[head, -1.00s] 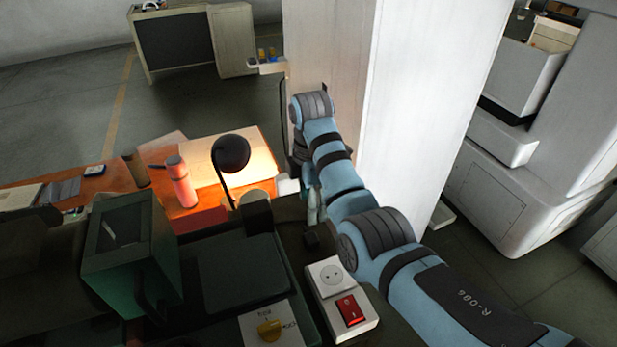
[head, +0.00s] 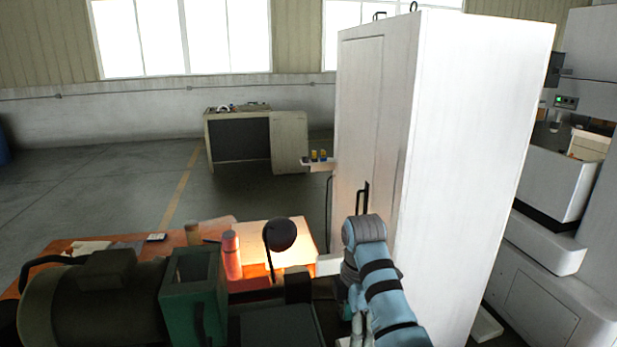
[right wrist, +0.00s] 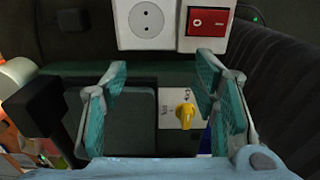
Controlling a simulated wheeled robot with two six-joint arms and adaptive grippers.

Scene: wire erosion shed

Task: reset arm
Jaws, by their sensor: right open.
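My right arm shows in the head view as blue links with dark bands, bent downward beside the white cabinet (head: 455,150). My right gripper (right wrist: 160,78) is open in the right wrist view, its two teal-padded fingers wide apart with nothing between the tips. Beyond the fingers are a white socket (right wrist: 147,22) and a red rocker switch (right wrist: 208,20). A yellow knob (right wrist: 184,115) on a pale plate shows between the fingers, lower down. My left arm and gripper are not in view.
An orange table (head: 205,231) bears a red flask (head: 232,255) and a black lamp (head: 280,235). A green-cased machine (head: 193,295) stands in front. The tall cabinet stands close to my right arm. Open floor lies at the left.

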